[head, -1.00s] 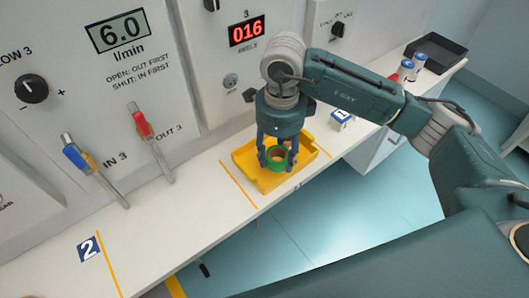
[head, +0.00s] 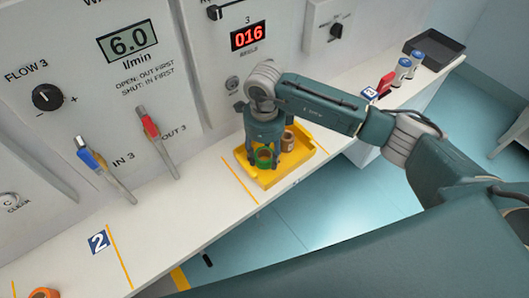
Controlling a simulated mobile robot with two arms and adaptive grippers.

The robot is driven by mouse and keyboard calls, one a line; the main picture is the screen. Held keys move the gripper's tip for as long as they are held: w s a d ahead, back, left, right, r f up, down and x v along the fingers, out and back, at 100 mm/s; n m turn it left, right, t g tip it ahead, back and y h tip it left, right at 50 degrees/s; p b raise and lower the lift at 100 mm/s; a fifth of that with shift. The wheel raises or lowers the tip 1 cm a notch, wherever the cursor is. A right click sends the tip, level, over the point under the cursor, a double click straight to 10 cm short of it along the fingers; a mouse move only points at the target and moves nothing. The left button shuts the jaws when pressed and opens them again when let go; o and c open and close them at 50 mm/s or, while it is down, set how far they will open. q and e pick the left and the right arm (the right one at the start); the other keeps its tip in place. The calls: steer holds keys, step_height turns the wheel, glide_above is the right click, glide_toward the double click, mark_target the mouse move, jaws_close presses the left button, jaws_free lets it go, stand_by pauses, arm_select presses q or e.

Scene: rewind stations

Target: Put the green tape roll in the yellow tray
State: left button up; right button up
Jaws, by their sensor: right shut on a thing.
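The yellow tray (head: 291,166) lies on the white bench in the middle of the head view. The green tape roll (head: 264,160) is between the fingers of my right gripper (head: 260,158), which points down and is shut on it. The roll is over the left part of the tray, inside its outline. I cannot tell whether the roll touches the tray floor. A brown roll (head: 287,140) stands in the tray, to the right of the gripper. My left gripper is not in view.
A panel with a blue-handled valve (head: 87,155) and a red-handled valve (head: 150,126) stands behind the bench. Two blue-and-white cans (head: 404,68), a red object (head: 386,82) and a black tray (head: 435,50) are at the far right. An orange roll (head: 43,294) shows at bottom left.

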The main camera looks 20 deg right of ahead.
mark_target(264, 154)
steer(key=shift+f, duration=0.2)
steer(key=o, duration=0.9)
steer(key=shift+r, duration=0.15)
steer(key=shift+r, duration=0.2)
step_height(264, 154, up, 12)
steer(key=b, duration=0.3)
steer(key=shift+f, duration=0.1)
steer(key=shift+f, duration=0.1)
